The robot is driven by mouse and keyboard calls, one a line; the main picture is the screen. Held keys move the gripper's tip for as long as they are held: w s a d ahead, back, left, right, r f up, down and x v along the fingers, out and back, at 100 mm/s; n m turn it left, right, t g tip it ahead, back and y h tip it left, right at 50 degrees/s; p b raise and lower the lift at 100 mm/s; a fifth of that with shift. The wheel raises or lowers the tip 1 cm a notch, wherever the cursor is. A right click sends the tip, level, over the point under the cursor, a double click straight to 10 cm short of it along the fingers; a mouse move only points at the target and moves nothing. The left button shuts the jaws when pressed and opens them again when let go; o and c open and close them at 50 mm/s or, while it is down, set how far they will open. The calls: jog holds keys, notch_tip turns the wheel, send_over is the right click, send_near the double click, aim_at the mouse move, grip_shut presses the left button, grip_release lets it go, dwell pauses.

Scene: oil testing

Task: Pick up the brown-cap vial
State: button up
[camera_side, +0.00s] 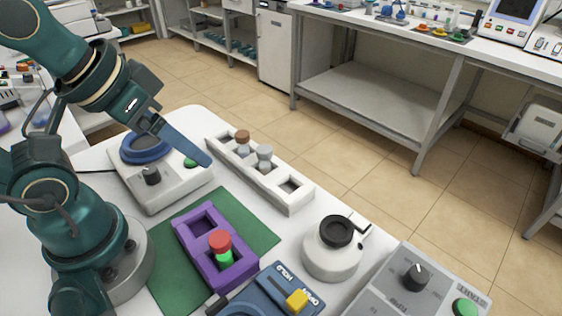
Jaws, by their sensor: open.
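The brown-cap vial (242,138) stands upright in the white rack (294,203), in the slot area toward its far left end. A grey-cap vial (264,156) stands close to its right in the same rack. My gripper (208,160) is open and empty, to the left of the brown-cap vial and apart from it. Only one finger shows clearly, pointing down to the right above the white device. The vials' lower parts are hidden in the rack.
A white device with a blue ring (147,147) stands left of the rack. A purple holder (238,272) with a red-topped green vial (220,241) sits on a green mat (172,283). A white pot with a black lid (333,256) stands right of them. The rack's near right slot looks empty.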

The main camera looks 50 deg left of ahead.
jog(key=w+a+r+n, duration=0.1)
jog(key=w+r+n, duration=0.1)
jog(key=w, duration=0.1)
jog(key=n+y, duration=0.2)
jog(key=n, duration=0.2)
send_over(242, 135)
jog(key=s+d, duration=0.2)
notch_tip(242, 135, down, 5)
jog(key=f, duration=0.1)
jog(key=f+g, duration=0.1)
jog(key=w+a+f, duration=0.1)
jog(key=shift+a+f+g, duration=0.1)
jog(key=shift+f+g, duration=0.15)
jog(key=shift+g, duration=0.15)
jog(key=shift+a+f, duration=0.15)
jog(key=shift+f, duration=0.5)
jog(key=shift+x, duration=2.1)
jog(key=shift+c, duration=0.3)
grip_shut()
